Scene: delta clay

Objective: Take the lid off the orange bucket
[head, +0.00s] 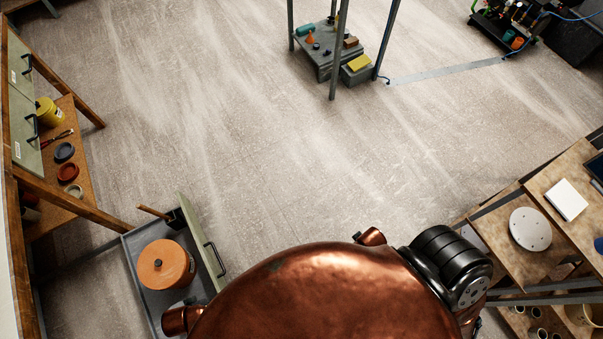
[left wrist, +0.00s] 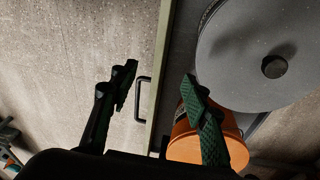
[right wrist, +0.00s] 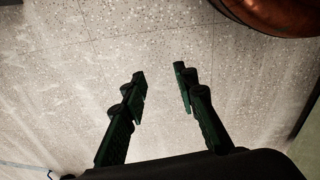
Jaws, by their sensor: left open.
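The orange bucket (head: 178,281) stands upright in an open grey drawer (head: 140,242) at the lower left of the head view. Its round lid (head: 150,272) with a small dark knob covers the top and looks orange there. The left wrist view shows the bucket (left wrist: 222,150) and a large round disc (left wrist: 235,75) with a dark knob, apparently the lid, looking grey there. My left gripper (left wrist: 160,88) is open and empty; its right finger overlaps the bucket in the picture, contact unclear. My right gripper (right wrist: 160,76) is open and empty over bare floor. The head view shows neither gripper.
The drawer front (head: 198,238) carries a dark handle (head: 215,260), which also shows between my left fingers (left wrist: 142,95). A wooden shelf (head: 75,125) with several small pots stands at left. A workbench (head: 545,185) stands at right. The middle floor is clear.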

